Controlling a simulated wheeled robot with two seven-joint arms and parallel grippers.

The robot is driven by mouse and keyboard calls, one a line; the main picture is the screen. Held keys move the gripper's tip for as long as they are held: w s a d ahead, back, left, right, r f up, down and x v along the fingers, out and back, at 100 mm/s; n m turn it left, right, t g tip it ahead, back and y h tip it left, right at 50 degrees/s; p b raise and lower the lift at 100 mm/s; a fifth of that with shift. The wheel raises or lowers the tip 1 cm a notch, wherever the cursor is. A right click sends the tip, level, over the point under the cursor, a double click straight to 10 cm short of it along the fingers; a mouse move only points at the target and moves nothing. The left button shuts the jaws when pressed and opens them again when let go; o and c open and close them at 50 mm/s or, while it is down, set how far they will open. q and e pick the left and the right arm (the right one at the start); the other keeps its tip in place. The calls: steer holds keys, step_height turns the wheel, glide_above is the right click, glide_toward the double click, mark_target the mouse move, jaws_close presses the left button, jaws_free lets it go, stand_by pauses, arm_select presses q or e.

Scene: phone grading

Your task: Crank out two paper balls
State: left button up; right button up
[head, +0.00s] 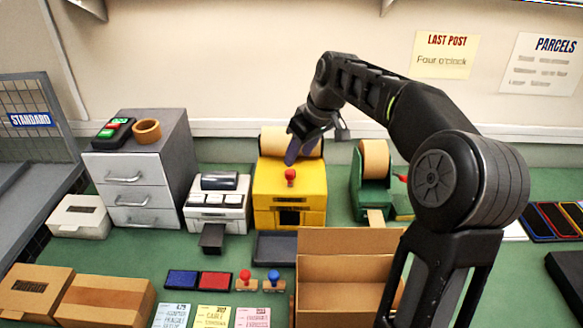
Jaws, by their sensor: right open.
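The yellow machine (273,188) stands on the green counter near the middle. It has a cream paper roll (271,140) on top, a red knob (291,175) on it and a dark slot low on its front. No paper ball shows. My right gripper (313,148) is open just above the machine, in front of the roll and behind the red knob in the picture. One finger points down near the knob; I cannot tell whether it touches anything. My left gripper is out of view.
An open cardboard box (340,246) stands in front, partly behind my right arm. A green tape dispenser (370,185) is right of the machine. A white printer (215,205) and grey drawers (140,180) stand left. Ink pads and stamps (273,279) lie in front.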

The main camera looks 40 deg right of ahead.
mark_target(290, 171)
steer(key=p+x, duration=0.2)
steer(key=x, duration=0.5)
steer(key=shift+w+f, duration=0.15)
steer(key=shift+f, duration=0.25)
jaws_close()
